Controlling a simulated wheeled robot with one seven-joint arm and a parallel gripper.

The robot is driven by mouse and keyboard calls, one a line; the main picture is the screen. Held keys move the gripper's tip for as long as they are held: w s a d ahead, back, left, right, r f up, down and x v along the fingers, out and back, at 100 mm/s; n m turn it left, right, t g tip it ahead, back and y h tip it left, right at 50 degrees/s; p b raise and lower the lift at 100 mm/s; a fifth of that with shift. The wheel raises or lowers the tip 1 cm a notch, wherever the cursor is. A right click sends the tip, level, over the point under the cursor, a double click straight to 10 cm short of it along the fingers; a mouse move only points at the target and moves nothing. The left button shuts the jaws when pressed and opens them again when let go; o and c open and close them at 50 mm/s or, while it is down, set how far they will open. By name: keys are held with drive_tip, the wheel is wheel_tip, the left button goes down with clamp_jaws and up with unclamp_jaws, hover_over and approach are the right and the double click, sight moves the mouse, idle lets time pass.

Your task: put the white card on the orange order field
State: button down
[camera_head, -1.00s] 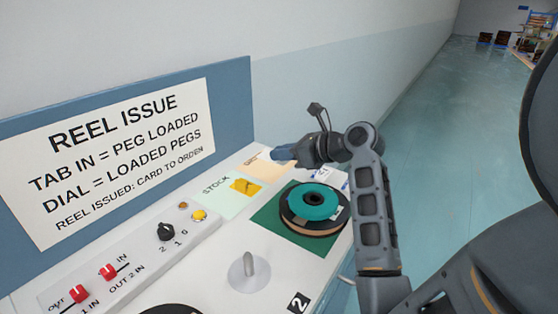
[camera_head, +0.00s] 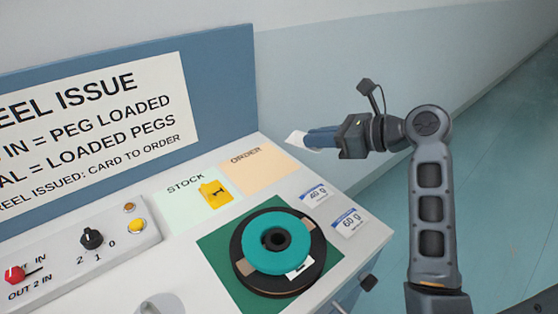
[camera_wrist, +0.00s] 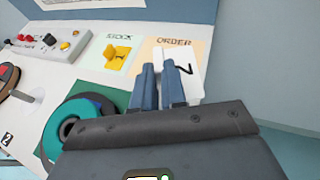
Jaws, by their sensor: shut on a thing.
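The white card shows at my gripper's tips in the head view (camera_head: 297,139). In the wrist view the white card (camera_wrist: 188,72) bears a dark mark like a 2. My gripper (camera_head: 318,138) is shut on the card and holds it near the right edge of the orange order field (camera_head: 258,168). In the wrist view, my gripper (camera_wrist: 167,72) and the card cover part of the order field (camera_wrist: 150,48). The card looks raised above the surface, but its exact height cannot be told.
The green stock field (camera_head: 180,212) with a yellow tag (camera_head: 214,193) lies left of the order field. A teal reel (camera_head: 262,243) stands on a dark green square in front. Two 60 g labels (camera_head: 348,222) lie at the right edge. A blue sign board (camera_head: 232,90) stands behind.

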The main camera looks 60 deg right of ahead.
drive_tip(key=shift+w+f, duration=0.2)
hover_over(271, 177)
drive_tip(key=f, duration=0.6)
drive_tip(key=shift+w+a+f+b, duration=0.15)
drive_tip(key=shift+w+f+b, duration=0.1)
drive_tip(key=shift+b, duration=0.1)
drive_tip(key=shift+f, duration=2)
drive_tip(key=shift+f, duration=0.1)
drive_tip(key=c, duration=1.2)
unclamp_jaws()
drive_tip(key=shift+s+r, duration=0.2)
drive_tip(key=shift+s, duration=0.05)
drive_tip(key=v, duration=1.1)
drive_tip(key=shift+s+r, duration=0.1)
drive_tip(key=shift+s, duration=0.15)
